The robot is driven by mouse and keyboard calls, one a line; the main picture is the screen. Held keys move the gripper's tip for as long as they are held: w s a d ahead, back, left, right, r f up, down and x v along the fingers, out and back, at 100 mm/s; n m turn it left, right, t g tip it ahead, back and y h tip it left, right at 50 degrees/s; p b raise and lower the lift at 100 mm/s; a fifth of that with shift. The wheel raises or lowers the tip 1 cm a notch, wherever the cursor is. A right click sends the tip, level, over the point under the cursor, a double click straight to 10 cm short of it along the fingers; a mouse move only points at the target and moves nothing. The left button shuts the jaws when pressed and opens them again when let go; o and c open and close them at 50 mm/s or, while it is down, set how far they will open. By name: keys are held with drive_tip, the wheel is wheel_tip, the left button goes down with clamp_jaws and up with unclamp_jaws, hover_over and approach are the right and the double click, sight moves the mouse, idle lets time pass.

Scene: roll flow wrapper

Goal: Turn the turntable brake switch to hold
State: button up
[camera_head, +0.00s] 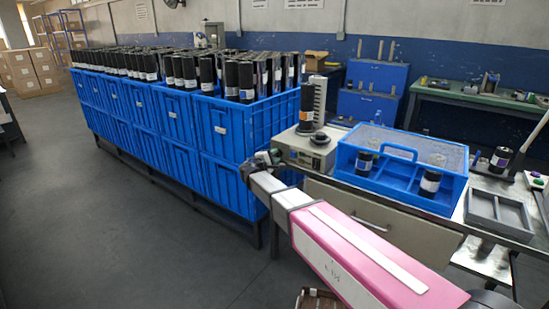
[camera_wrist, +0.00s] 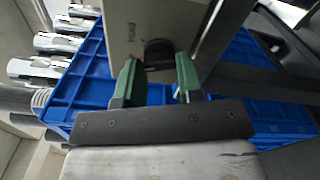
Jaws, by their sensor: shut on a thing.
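The turntable unit (camera_head: 307,147) is a beige box with a black roll standing on its top, at the bench's left end. In the wrist view its beige face (camera_wrist: 118,42) fills the top middle. The dark round brake switch (camera_wrist: 158,50) is on that face, with a sideways "Hold" label (camera_wrist: 131,30) just left of it. My gripper (camera_wrist: 157,76) has its two green fingers either side of the switch, shut on it. In the head view my gripper (camera_head: 270,158) is at the unit's left side. Which way the switch points is unclear.
Stacked blue crates (camera_head: 225,160) full of black rolls stand close left of my gripper. A blue lidded case (camera_head: 400,193) is right of the unit on the bench. A grey divided tray (camera_head: 497,213) is further right. Open floor (camera_head: 110,230) lies at the left.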

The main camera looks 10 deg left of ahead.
drive_tip(key=m, duration=0.5)
drive_tip(key=shift+m, duration=2.6)
drive_tip(key=o, duration=0.9)
drive_tip(key=shift+o, duration=0.2)
drive_tip(key=v, duration=1.1)
